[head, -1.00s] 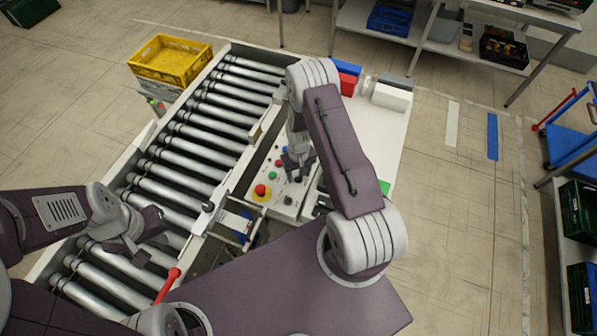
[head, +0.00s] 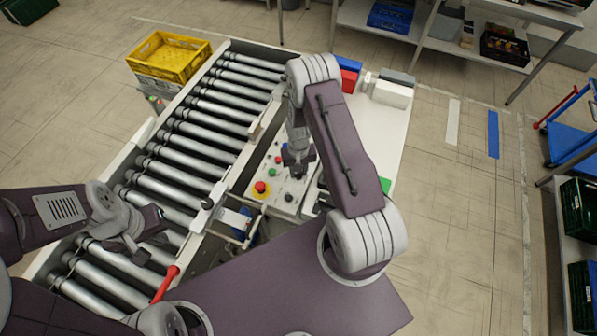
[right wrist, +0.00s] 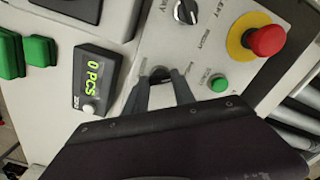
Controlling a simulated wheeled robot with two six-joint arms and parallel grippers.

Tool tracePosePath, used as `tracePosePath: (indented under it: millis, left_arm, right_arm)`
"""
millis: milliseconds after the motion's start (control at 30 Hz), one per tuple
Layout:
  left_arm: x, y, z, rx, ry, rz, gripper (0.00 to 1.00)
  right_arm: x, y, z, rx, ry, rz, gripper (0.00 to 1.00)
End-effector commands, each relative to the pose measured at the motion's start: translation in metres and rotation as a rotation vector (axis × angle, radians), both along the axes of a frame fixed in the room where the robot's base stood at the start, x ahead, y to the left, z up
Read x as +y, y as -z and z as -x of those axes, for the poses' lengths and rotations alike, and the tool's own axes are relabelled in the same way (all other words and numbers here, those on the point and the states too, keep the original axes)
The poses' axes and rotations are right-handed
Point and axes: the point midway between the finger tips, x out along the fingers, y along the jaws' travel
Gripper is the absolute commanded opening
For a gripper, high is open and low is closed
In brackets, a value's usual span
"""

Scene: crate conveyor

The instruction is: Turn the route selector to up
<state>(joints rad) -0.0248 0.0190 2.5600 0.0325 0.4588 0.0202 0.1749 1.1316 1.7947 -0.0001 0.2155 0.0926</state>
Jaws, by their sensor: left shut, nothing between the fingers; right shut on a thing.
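The control panel (head: 262,170) stands beside the roller conveyor. My right gripper (head: 298,165) is over it, and in the right wrist view its fingers (right wrist: 161,82) are closed around a small dark knob (right wrist: 159,72), mostly hidden between them. The knob's pointing direction and the blurred labels beside it cannot be read. A second black knob (right wrist: 186,11) with a white mark sits farther up the panel; it also shows in the head view (head: 289,198). My left gripper (head: 157,215) is shut and empty above the rollers at the left.
A red emergency button (right wrist: 268,41) on a yellow ring and a green button (right wrist: 218,83) are near the right gripper. A counter display (right wrist: 95,78) reads "0 PCS". A yellow crate (head: 170,58) stands behind the conveyor (head: 185,165). Red and blue bins stand behind the right arm.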

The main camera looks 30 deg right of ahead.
Motion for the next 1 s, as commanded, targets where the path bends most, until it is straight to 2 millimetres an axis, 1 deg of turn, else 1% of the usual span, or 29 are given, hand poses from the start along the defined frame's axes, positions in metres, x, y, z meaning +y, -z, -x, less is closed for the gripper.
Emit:
tracePosePath:
  millis: [33,300,1000]
  left_arm:
    - [0.0,0.007,0.0,0.0,0.0,0.0,0.0]
    - [0.0,0.023,0.0,0.0,0.0,0.0,0.0]
    - [0.0,0.054,0.0,0.0,0.0,0.0,0.0]
  right_arm:
    - [0.0,0.003,0.0,-0.001,0.039,0.0,0.0]
    - [0.0,0.003,-0.001,-0.001,0.295,0.0,0.0]
    - [0.0,0.002,0.0,-0.001,0.957,0.001,0.0]
